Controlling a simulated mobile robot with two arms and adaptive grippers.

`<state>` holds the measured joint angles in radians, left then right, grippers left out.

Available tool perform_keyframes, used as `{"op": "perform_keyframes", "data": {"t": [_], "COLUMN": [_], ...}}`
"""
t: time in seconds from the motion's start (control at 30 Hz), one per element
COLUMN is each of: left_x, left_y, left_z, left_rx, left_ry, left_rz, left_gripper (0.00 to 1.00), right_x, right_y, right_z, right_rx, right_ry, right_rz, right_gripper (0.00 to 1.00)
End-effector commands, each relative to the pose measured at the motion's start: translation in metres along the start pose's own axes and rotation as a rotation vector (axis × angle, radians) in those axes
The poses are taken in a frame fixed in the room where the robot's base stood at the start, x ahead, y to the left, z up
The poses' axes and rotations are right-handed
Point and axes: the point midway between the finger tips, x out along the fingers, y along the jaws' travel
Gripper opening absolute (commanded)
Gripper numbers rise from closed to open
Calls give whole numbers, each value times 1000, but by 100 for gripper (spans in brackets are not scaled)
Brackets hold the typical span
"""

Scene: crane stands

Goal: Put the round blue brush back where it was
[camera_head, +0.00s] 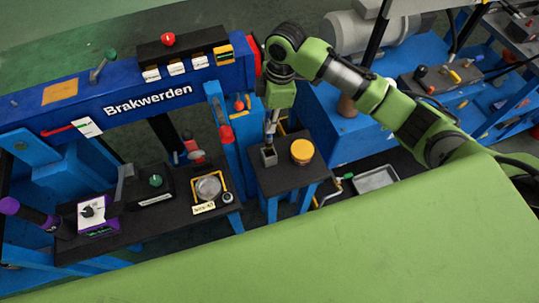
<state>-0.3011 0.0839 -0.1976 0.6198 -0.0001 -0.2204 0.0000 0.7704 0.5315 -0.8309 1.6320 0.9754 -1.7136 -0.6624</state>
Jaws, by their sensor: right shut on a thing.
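My right gripper (272,116) points down over the small dark side table and is shut on a slim upright thing, which I take to be the round blue brush (270,132). Only a short bluish-grey length of it shows below the fingers; its upper end is hidden by the gripper. Its lower end is at the small grey square holder (269,160) on the side table (290,180). I cannot tell how deep it sits in the holder. My left gripper is not in view.
A yellow-topped round pot (302,151) stands just right of the holder. A dark bench (150,220) at left carries a round metal dish (208,188). A metal tray (376,179) lies lower right.

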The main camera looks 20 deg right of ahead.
Motion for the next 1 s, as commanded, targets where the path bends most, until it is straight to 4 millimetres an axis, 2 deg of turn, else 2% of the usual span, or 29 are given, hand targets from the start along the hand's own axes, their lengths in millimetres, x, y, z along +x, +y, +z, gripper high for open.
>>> {"op": "perform_keyframes", "data": {"t": [0.2, 0.47, 0.63, 1.0], "left_x": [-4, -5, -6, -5], "left_y": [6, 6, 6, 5], "left_z": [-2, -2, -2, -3], "left_rx": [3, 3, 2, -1], "left_ry": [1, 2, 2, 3], "left_rz": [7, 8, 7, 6], "left_gripper": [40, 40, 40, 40], "right_x": [41, 63, 87, 94], "right_y": [-2, -1, -2, -1], "right_z": [5, 8, 11, 12], "right_rx": [-4, -4, -2, -3], "right_ry": [-1, -2, -2, -1], "right_rz": [-4, -3, -4, -1], "right_gripper": [0, 0, 0, 0]}}
